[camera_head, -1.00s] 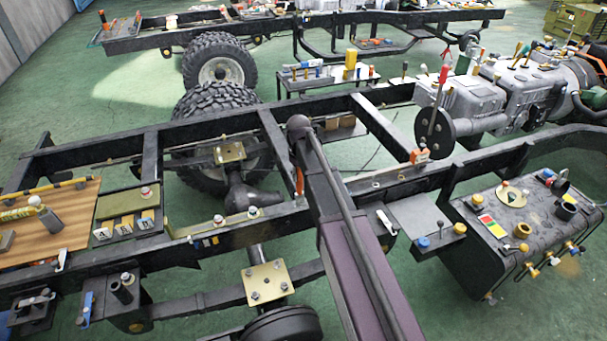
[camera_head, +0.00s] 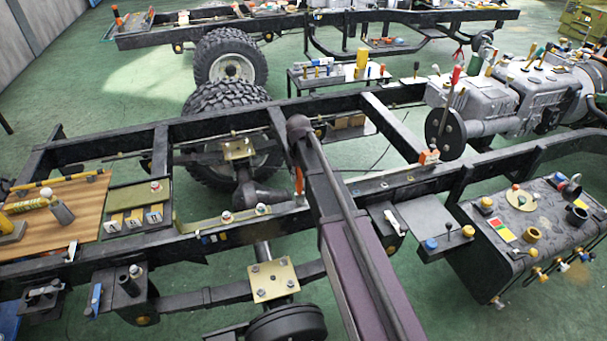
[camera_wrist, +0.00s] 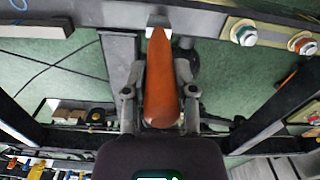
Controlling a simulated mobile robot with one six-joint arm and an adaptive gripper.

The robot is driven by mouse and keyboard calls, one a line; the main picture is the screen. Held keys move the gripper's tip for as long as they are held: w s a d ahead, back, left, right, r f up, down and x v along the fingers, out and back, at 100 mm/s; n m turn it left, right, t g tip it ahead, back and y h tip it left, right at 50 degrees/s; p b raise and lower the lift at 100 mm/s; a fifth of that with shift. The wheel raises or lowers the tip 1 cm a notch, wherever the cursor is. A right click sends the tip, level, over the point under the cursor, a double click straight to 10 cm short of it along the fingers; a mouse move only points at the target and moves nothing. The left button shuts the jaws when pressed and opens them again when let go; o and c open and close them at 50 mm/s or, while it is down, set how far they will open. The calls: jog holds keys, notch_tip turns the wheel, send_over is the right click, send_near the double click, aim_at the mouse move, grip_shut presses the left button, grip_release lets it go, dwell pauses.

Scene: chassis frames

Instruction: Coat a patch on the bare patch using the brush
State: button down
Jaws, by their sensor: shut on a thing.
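The brush, with an orange-brown handle (camera_wrist: 161,75), is held between the fingers of my gripper (camera_wrist: 160,98) in the wrist view. Its far end points at a dark frame rail (camera_wrist: 85,17), and its bristles cannot be made out. In the head view an orange sliver of the brush (camera_head: 299,180) shows beside my arm, which hides most of my gripper.
A rail plate with bolts (camera_wrist: 272,36) lies right of the brush in the wrist view. In the head view, a wooden board (camera_head: 82,202) with tools is at left, a dark tank (camera_head: 545,255) at right, and a wheel (camera_head: 232,135) behind the rail.

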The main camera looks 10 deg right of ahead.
jog(key=shift+a, duration=0.1)
dwell(0.3)
jog(key=shift+r+p, duration=3.05)
